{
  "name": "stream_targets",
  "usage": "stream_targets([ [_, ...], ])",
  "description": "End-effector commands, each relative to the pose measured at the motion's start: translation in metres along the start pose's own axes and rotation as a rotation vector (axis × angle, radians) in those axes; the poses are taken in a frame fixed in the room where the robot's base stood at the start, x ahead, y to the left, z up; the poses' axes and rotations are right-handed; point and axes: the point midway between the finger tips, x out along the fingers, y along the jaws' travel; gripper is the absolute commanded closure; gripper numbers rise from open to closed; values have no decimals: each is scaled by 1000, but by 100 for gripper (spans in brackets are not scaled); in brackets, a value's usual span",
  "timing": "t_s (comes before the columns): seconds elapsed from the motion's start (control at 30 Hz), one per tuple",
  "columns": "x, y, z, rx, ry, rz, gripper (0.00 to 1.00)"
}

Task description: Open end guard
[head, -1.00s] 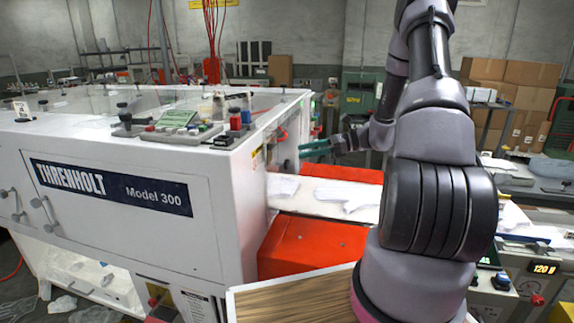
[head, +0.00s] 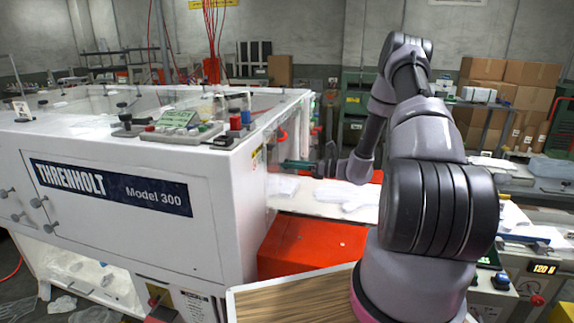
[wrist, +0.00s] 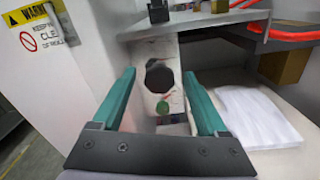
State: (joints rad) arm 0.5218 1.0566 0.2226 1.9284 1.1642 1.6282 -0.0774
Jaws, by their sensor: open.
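The white Threnholt machine (head: 120,215) stands at left, and its end faces the conveyor. I cannot tell for certain which part there is the end guard. A red curved bar (head: 282,134) shows at that end in the head view and in the wrist view (wrist: 290,35). My gripper (head: 290,164) is at the machine's end, above the belt. In the wrist view my gripper (wrist: 162,100) has its teal fingers spread, with nothing held.
A white panel with a warning label (wrist: 38,25) is close left of my fingers. A red block (head: 310,248) is below the belt. Cartons (head: 510,85) stand behind.

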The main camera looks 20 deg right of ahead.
Motion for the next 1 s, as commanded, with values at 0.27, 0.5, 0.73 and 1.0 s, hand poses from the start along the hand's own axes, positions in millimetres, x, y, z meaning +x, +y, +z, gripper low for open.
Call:
stream_targets([
  [0.27,17,0,0,1,0,0,24],
  [0.5,17,0,0,1,0,0,36],
  [0.73,17,0,0,0,0,0,100],
  [1.0,17,0,0,0,0,-1,100],
])
